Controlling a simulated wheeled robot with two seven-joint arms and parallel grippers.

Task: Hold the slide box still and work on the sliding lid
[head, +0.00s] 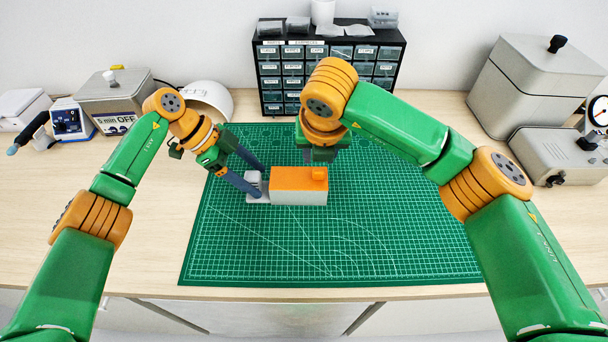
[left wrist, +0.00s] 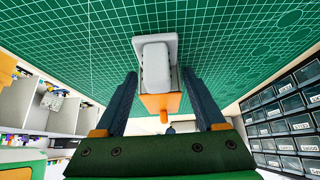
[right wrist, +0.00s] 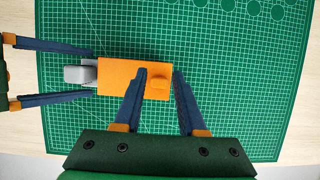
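The slide box (head: 298,197) lies on the green mat, with a pale grey body and an orange sliding lid (head: 290,179). The lid has a small orange knob (right wrist: 157,89) near its right end. A grey block (head: 254,182) on a low plate sticks out at the box's left end. My left gripper (left wrist: 160,73) is open, its fingers on either side of the grey block with gaps showing. My right gripper (right wrist: 160,71) is open over the lid, fingertips either side of the knob, seemingly apart from it. In the head view the right fingers are hidden.
The green cutting mat (head: 400,240) is otherwise clear. A black drawer cabinet (head: 270,70) stands behind it. Grey machines (head: 525,85) are at the right. A grey box device (head: 113,95) and a white round item (head: 208,98) are at the left.

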